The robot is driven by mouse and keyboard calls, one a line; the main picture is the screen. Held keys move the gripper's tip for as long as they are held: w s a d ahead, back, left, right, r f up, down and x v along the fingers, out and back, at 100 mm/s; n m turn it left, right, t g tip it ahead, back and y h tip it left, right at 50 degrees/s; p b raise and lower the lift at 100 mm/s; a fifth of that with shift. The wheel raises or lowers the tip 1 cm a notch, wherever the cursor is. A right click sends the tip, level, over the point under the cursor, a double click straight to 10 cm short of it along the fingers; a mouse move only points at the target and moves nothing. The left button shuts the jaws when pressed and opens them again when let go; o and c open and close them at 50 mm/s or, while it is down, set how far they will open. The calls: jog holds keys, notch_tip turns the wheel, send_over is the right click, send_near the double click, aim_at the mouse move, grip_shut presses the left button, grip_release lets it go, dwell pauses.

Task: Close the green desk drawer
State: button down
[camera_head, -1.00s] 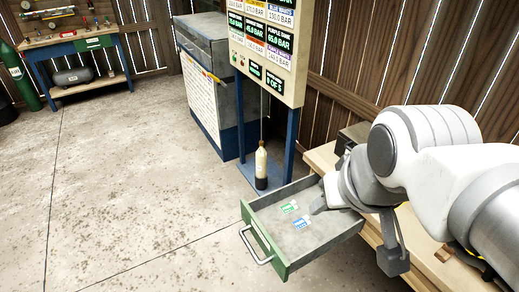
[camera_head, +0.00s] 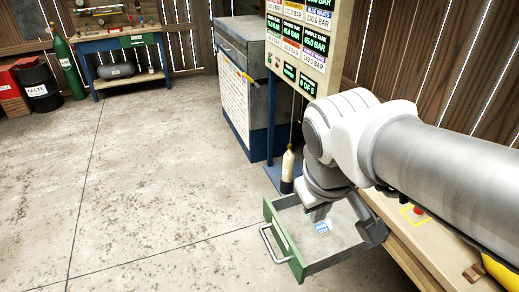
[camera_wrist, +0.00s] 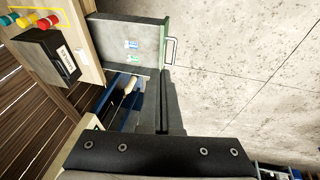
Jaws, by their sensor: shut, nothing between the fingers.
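The green desk drawer (camera_head: 283,243) stands pulled out of the wooden desk (camera_head: 408,238). It has a green front, a metal handle (camera_head: 266,243) and a grey tray. In the wrist view the drawer (camera_wrist: 112,32) is at the top, with its green front (camera_wrist: 167,32) and handle (camera_wrist: 171,50) on the right. My gripper (camera_head: 318,214) is over the open drawer in the head view, behind its front. In the wrist view my gripper (camera_wrist: 167,72) is shut and empty, with its tips close to the drawer's front corner. I cannot tell whether they touch it.
A blue tag (camera_head: 321,228) lies in the drawer. A bottle (camera_head: 287,170) stands behind it, by the gauge board (camera_head: 300,45) on blue posts. A dark box (camera_wrist: 45,55) and coloured buttons (camera_wrist: 22,20) are on the desk. The floor (camera_head: 150,190) to the left is clear.

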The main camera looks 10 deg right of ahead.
jog(key=w+a+f+n+h+b, duration=0.2)
jog(key=w+a+f+n+b, duration=0.3)
jog(key=f, duration=0.7)
jog(key=w+a+f+n+g+h+b, duration=0.1)
jog(key=w+a+f+n+h+b, duration=0.2)
jog(key=f+n, duration=0.65)
jog(key=w+a+f+n+h+b, duration=0.25)
jog(key=f+n+b, duration=0.2)
jog(key=f, duration=1.05)
jog(key=b, duration=0.4)
send_near(293, 264)
jog(key=shift+m, duration=0.4)
jog(key=x, duration=0.5)
jog(key=shift+a+f, duration=0.1)
jog(key=shift+f, duration=0.4)
jog(key=shift+w+d, duration=0.1)
jog(key=shift+d, duration=0.3)
jog(key=w+d, duration=0.3)
jog(key=d, duration=0.8)
jog(key=w+d+b, duration=0.1)
jog(key=w+d, duration=0.2)
jog(key=d, duration=0.8)
jog(key=w+d, duration=0.3)
jog(key=d, duration=0.8)
jog(key=shift+d, duration=0.3)
jog(key=shift+d+r, duration=0.15)
jog(key=shift+d, duration=0.1)
